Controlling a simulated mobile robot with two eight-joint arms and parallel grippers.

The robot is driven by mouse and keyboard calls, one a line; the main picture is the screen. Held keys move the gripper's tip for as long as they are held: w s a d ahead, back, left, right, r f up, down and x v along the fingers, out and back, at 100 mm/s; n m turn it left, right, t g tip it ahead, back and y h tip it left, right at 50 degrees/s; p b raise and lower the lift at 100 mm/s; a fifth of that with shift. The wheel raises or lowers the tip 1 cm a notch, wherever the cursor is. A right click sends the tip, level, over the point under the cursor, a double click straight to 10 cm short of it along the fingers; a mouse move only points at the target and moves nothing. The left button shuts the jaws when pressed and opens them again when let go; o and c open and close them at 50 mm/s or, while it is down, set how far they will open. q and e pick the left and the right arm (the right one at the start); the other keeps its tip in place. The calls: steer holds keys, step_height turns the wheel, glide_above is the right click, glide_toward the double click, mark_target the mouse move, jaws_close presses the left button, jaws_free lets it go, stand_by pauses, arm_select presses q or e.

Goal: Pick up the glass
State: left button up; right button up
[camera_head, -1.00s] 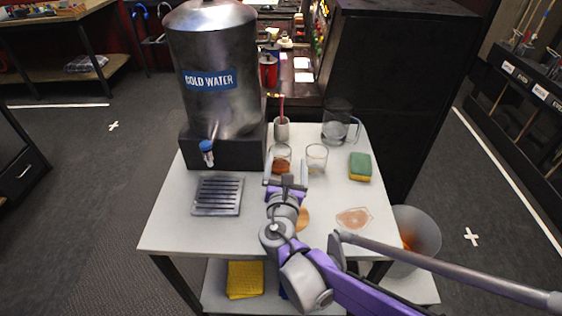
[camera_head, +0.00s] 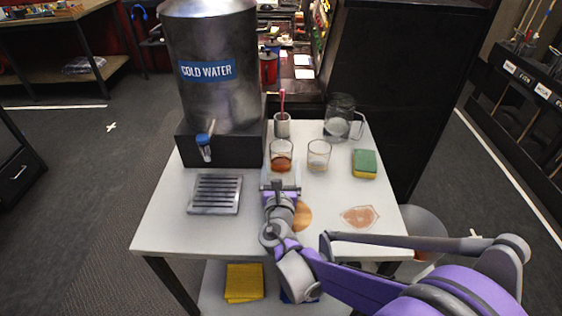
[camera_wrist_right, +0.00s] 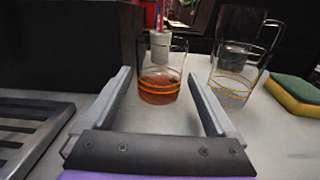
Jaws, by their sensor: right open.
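A short clear glass holding brown liquid (camera_head: 281,157) stands upright on the white table (camera_head: 165,225). A second clear glass (camera_head: 319,156), looking empty or nearly so, stands just to its right. My right gripper (camera_head: 280,180) is open and empty, on the near side of the brown-liquid glass. In the right wrist view, the open fingers (camera_wrist_right: 158,85) point at that glass (camera_wrist_right: 160,92), which lines up between the fingertips and looks just beyond them. The second glass (camera_wrist_right: 230,88) is right of the right finger. My left gripper is out of view.
A metal cold-water dispenser (camera_head: 210,85) and a slotted drip tray (camera_head: 215,194) are on the left. A cup with a red straw (camera_head: 282,127), a pitcher (camera_head: 338,120) and a sponge (camera_head: 364,163) stand behind and to the right. A brown stain (camera_head: 360,216) marks the table front.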

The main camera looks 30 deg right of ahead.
mark_target(281, 164)
steer(key=x, duration=0.3)
steer(key=shift+w+d, duration=0.15)
steer(key=c, duration=1.3)
steer(key=shift+c, duration=0.2)
steer(key=shift+r, duration=0.2)
